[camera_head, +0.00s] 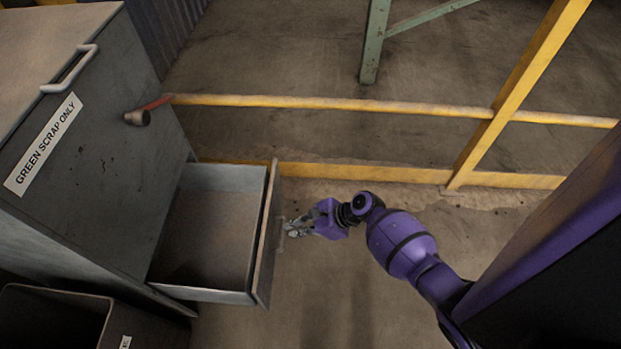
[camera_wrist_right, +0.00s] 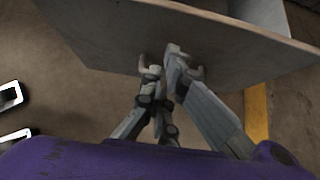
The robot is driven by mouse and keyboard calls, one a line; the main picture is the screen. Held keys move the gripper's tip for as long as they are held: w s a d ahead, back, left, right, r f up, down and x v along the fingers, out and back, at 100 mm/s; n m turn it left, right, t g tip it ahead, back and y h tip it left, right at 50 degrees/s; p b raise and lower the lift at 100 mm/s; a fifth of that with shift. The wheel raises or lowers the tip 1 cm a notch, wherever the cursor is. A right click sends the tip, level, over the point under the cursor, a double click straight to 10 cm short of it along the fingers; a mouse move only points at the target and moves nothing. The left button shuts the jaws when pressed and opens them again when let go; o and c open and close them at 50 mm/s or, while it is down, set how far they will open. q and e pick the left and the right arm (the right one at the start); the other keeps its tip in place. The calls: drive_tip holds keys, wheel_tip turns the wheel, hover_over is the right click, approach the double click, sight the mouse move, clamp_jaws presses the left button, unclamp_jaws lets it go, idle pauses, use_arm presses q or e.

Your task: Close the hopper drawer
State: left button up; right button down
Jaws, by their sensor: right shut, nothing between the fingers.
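The hopper drawer (camera_head: 213,232) is pulled out of the grey hopper cabinet (camera_head: 95,150) and stands open and empty in the head view. Its front panel (camera_head: 266,240) faces right and has a small handle (camera_head: 281,234). My right gripper (camera_head: 288,228) is at the outer face of this panel, by the handle. Nothing is between the fingers. My left gripper is not in view.
A dark bin (camera_head: 50,320) stands at the lower left, close to the drawer. A yellow railing (camera_head: 330,172) runs behind the drawer and my right arm. The cabinet carries a red-handled lever (camera_head: 150,109) and a label reading "GREEN SCRAP ONLY" (camera_head: 43,145). Floor below my right arm is clear.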

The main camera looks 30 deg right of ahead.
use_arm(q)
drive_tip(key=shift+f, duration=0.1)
use_arm(e)
drive_tip(key=shift+w+a+f, duration=0.1)
drive_tip(key=shift+w+a, duration=0.5)
drive_tip(key=shift+a, duration=0.3)
drive_tip(key=shift+w+a, duration=0.55)
drive_tip(key=shift+a, duration=0.3)
